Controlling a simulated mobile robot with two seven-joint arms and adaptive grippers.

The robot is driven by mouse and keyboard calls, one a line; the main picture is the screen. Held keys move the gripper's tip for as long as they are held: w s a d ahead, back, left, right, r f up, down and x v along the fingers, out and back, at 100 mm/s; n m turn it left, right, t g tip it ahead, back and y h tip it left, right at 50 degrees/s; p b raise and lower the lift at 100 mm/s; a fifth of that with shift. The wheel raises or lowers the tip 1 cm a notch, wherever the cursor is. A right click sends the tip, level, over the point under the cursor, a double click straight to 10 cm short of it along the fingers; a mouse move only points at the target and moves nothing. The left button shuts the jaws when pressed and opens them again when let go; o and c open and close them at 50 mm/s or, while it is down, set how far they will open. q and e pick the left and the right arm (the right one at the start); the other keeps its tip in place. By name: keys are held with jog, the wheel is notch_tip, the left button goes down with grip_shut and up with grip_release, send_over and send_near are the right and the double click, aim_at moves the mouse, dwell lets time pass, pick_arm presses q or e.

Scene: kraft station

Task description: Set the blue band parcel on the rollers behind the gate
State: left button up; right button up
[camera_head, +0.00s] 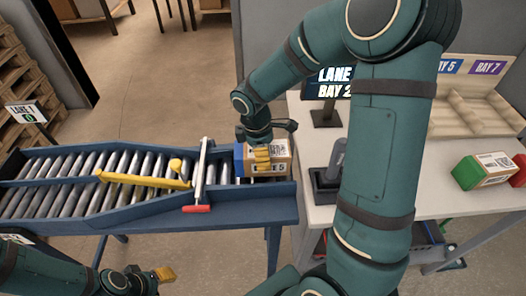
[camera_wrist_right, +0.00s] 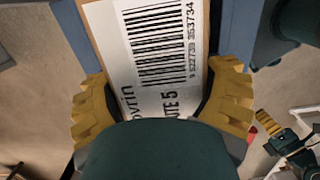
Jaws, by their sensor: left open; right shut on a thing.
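The blue band parcel (camera_head: 280,152) is a cardboard box with a white barcode label and a blue left end. It is at the right end of the roller conveyor, to the right of the gate (camera_head: 201,172), a pale bar with a red end. My right gripper (camera_head: 262,158) is shut on it from above. In the right wrist view the parcel's label (camera_wrist_right: 155,45) lies between the yellow fingers (camera_wrist_right: 162,105). I cannot tell whether its underside touches the rollers (camera_head: 70,168). My left gripper (camera_head: 160,277) is open and empty, low in front of the conveyor.
A yellow diverter arm (camera_head: 145,180) crosses the rollers left of the gate. A white table (camera_head: 450,203) at the right holds a green-ended parcel (camera_head: 483,172), a wooden bay rack (camera_head: 480,110) and a dark display (camera_head: 330,90).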

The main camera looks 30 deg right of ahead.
jog(key=shift+f, duration=0.3)
jog(key=o, duration=1.2)
jog(key=shift+c, duration=0.2)
